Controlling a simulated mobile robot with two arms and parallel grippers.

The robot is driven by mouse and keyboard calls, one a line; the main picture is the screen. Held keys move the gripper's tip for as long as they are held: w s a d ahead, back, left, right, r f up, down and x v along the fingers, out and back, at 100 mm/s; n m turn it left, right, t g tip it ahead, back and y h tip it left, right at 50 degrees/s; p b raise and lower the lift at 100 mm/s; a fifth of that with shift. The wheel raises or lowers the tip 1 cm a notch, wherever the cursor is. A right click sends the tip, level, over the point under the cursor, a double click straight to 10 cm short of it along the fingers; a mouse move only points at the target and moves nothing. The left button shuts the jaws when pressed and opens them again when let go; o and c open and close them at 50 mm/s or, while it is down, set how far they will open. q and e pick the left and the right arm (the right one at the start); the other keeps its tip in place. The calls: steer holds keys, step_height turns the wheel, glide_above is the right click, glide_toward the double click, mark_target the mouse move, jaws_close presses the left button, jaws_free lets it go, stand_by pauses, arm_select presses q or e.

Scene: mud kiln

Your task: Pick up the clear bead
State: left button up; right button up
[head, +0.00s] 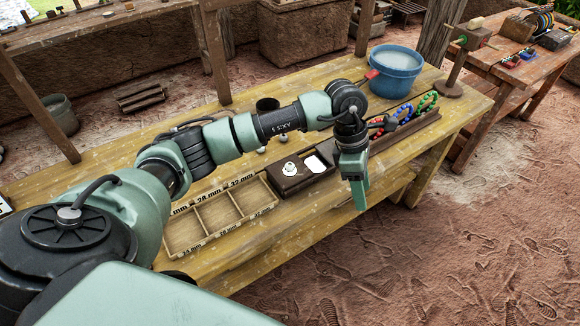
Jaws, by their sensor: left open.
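A small pale, shiny piece (290,168) sits on a white round spot in the dark wooden block (292,183); it may be the clear bead, but it is too small to be sure. Another small pale item (262,150) lies on the table behind the block, partly hidden by my arm. My left gripper (358,205) points down at the table's front edge, to the right of the block and apart from it. It is open and nothing shows in it. My right gripper is out of view.
A sorting tray (197,211) with size labels lies left of the block on the wooden table (255,252). A blue bucket (396,70) and colored bead strands (405,112) are at the right. A dark cup (267,104) stands behind my arm.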

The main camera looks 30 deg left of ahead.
arm_select(q)
steer(key=w+a+r+y, duration=0.1)
steer(key=w+a+y, duration=0.15)
steer(key=a, duration=0.55)
step_height(320, 180, up, 3)
steer(key=n+g+y, duration=0.1)
steer(key=y, duration=0.4)
glide_above(291, 164)
steer(key=w+d, duration=0.1)
steer(key=d, duration=0.1)
steer(key=p+x, duration=0.1)
steer(key=x, duration=0.2)
steer(key=p+x, duration=0.1)
steer(key=x, duration=0.2)
steer(key=shift+s+f+p, duration=0.2)
steer(key=shift+s+p, duration=0.05)
steer(key=shift+p, duration=0.1)
steer(key=shift+f, duration=0.4)
jaws_close()
